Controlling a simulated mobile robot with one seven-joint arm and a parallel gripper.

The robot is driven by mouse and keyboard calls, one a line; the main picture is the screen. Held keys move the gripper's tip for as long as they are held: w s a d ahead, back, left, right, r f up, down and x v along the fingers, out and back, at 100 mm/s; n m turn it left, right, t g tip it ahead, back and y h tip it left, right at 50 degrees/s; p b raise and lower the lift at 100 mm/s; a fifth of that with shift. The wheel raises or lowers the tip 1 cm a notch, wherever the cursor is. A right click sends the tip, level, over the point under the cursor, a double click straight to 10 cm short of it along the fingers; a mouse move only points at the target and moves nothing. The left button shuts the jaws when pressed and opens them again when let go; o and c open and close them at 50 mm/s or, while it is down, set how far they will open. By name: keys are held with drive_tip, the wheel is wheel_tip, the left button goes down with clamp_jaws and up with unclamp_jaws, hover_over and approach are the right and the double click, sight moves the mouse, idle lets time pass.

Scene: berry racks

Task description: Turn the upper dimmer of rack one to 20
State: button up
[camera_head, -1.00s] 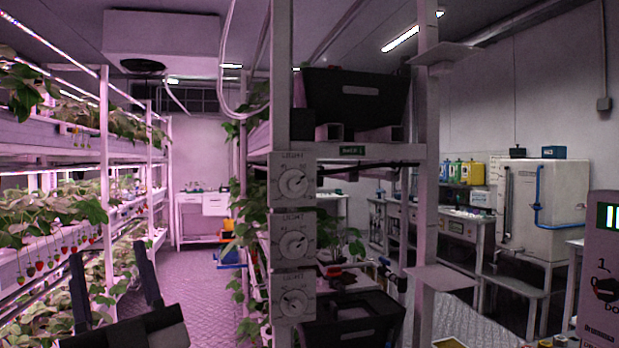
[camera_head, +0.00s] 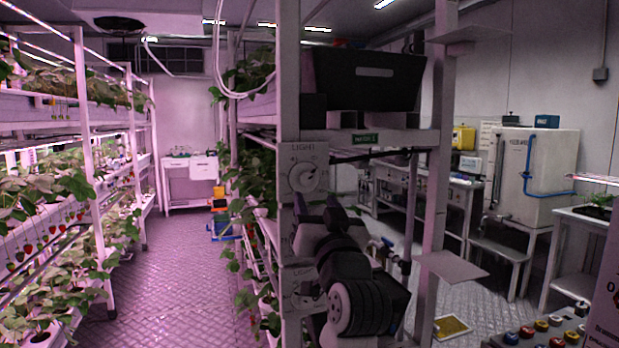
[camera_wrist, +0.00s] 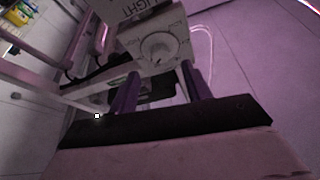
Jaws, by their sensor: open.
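The upper dimmer (camera_head: 303,177) is a pale box marked LIGHT with a round white knob, on the near post of the rack. Its setting is too small to read. The middle and lower dimmers below it are largely hidden behind my arm. My gripper (camera_head: 322,212) is in front of the post, just below and right of the upper knob, its fingers pointing at the panels. The wrist view shows a dimmer knob (camera_wrist: 158,48) just beyond the two dark fingers of my gripper (camera_wrist: 162,85). The fingers are apart with nothing between them.
A black crate (camera_head: 400,92) sits on the rack shelf above a small green label (camera_head: 365,138). White hoses hang beside the post. Plant racks line the left, with a clear aisle floor (camera_head: 185,270) between. A control panel with coloured buttons (camera_head: 540,327) is at lower right.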

sight(308, 182)
drive_tip(key=p+x, duration=0.1)
drive_tip(key=x, duration=0.5)
drive_tip(key=shift+a+p, duration=0.1)
drive_tip(key=shift+p, duration=0.25)
drive_tip(key=shift+c, duration=0.4)
drive_tip(key=c, duration=0.9)
